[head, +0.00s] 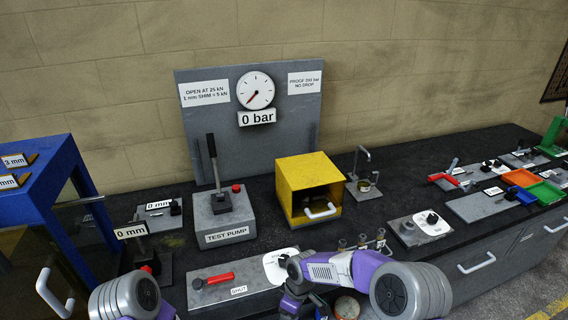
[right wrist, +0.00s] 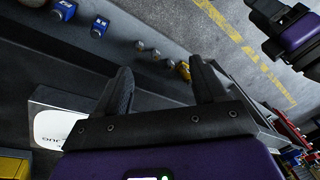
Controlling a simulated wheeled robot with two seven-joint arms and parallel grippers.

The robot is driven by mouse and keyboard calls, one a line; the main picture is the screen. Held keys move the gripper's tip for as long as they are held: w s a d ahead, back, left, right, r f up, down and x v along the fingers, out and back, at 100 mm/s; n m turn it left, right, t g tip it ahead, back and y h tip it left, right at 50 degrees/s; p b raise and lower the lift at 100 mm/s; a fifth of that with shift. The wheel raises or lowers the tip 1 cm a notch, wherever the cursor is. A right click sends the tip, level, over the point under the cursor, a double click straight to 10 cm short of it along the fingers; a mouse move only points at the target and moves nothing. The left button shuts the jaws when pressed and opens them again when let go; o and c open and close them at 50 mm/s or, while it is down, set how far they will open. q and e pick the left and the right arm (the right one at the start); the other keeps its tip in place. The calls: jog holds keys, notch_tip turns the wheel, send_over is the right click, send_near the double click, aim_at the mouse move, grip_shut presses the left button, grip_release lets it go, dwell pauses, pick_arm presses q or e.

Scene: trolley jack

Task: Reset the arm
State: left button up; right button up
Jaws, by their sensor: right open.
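The grey test pump (head: 222,216) stands on the bench with its black lever (head: 213,160) nearly upright and a red button beside it. The dial gauge (head: 255,90) behind reads 0 bar. A red handle (head: 214,279) lies flat on a plate marked SHUT at the front. My right gripper (right wrist: 162,88) is open and empty in the right wrist view, its fingers apart over the floor and bench edge. In the head view its fingers are hidden behind my own arm. Part of what looks like my left gripper (right wrist: 270,28) shows at the top right of the wrist view; its jaws are unclear.
A yellow open box (head: 309,171) with a white handle stands right of the pump. A blue frame (head: 50,165) stands at the left. A grey plate with a black knob (head: 432,218) and green and orange trays (head: 545,192) lie to the right. Drawer handles (head: 476,262) project from the bench front.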

jog(key=s+d+f+m+y+b, duration=0.1)
jog(key=s+d+f+m, duration=0.3)
jog(key=s+f+m, duration=0.3)
jog(key=s+d+f+m+t+y+b, duration=0.1)
jog(key=s+d+f+m, duration=0.3)
jog(key=s+f+m, duration=0.4)
jog(key=s+f+b, duration=0.1)
jog(key=s+f, duration=0.2)
jog(key=s, duration=0.2)
jog(key=shift+s+f+b, duration=0.3)
jog(key=shift+s+f, duration=0.05)
